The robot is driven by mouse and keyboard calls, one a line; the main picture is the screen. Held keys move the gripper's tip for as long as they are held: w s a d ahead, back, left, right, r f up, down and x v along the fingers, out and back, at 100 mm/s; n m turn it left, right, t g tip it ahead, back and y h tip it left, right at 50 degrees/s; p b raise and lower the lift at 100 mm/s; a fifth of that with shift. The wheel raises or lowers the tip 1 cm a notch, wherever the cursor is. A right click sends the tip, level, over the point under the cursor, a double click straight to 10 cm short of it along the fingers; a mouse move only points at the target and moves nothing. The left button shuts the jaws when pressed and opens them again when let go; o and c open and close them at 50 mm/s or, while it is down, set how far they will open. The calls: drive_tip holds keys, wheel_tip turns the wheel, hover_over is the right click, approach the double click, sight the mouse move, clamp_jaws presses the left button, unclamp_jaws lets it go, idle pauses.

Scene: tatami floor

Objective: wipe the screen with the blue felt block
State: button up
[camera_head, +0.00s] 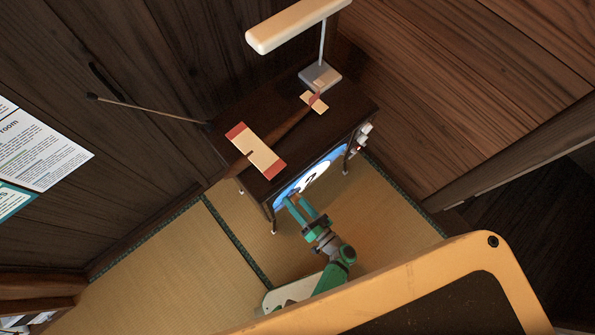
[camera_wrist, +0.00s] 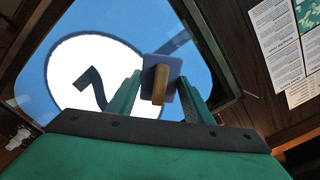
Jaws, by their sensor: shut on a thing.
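The screen (camera_head: 310,178) stands upright under the front of a dark table, bright blue with a white round shape and a dark mark. In the wrist view the screen (camera_wrist: 45,100) fills the upper left and middle, with a dark curved mark (camera_wrist: 92,88) on the white. A greyish streak (camera_wrist: 172,46) crosses the white shape's right edge. The blue felt block (camera_wrist: 174,66) has a wooden handle and sits between my fingers. My gripper (camera_wrist: 160,88) is shut on it, in front of the screen. My gripper (camera_head: 298,204) is also in the head view. I cannot tell whether the block touches the screen.
A table leg (camera_head: 272,215) stands left of the screen. Tatami (camera_head: 385,215) is clear around my arm. Papers (camera_head: 40,150) hang on the wall.

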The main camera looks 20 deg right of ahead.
drive_tip(key=v, duration=0.6)
idle(0.5)
drive_tip(key=shift+s, duration=0.1)
drive_tip(key=v, duration=0.2)
drive_tip(key=shift+s+d+r, duration=0.1)
drive_tip(key=shift+s+d, duration=0.05)
drive_tip(key=shift+s, duration=0.25)
drive_tip(key=shift+w, duration=0.1)
idle(0.4)
